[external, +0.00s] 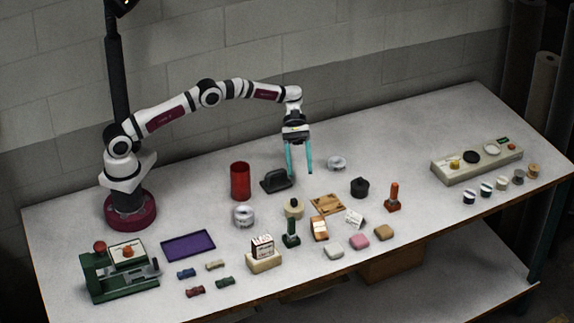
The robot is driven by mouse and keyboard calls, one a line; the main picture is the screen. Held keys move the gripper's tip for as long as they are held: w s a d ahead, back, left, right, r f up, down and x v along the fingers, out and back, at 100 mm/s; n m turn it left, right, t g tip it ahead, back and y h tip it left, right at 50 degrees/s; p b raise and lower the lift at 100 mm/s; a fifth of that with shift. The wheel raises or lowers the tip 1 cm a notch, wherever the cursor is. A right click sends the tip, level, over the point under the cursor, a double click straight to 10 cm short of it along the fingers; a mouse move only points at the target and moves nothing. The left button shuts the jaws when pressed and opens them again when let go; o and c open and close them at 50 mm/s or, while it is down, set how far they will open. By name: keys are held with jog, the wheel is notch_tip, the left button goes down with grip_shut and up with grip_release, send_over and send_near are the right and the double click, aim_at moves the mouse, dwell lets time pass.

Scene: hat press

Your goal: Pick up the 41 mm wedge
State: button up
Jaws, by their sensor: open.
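No size mark can be read, so I cannot tell which piece is the 41 mm wedge. Small coloured pieces lie at the front left: a blue one (187,273), a beige one (215,264), a dark red one (196,291) and a green one (225,282). Several small round pieces (486,189) stand in a row at the far right. My gripper (299,172) points down with two teal fingers apart. It is open and empty, above the table behind the middle group, near a dark grey handled block (276,181).
A red cylinder (240,181), a purple tray (188,245) and a green press (120,270) stand at the left. A wooden board (327,204), black cylinder (359,187) and orange stamp (393,198) crowd the middle. A button panel (478,161) is at right. The back right is clear.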

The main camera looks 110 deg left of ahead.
jog(key=a+f+n+t, duration=0.2)
jog(key=a+f+n, duration=0.1)
jog(key=a+f, duration=0.15)
send_near(317, 217)
jog(key=shift+n+t+h, duration=0.3)
jog(key=shift+h, duration=0.1)
jog(key=x, duration=0.4)
jog(key=f+x, duration=0.1)
jog(key=x, duration=0.3)
jog(key=shift+f, duration=0.3)
grip_shut()
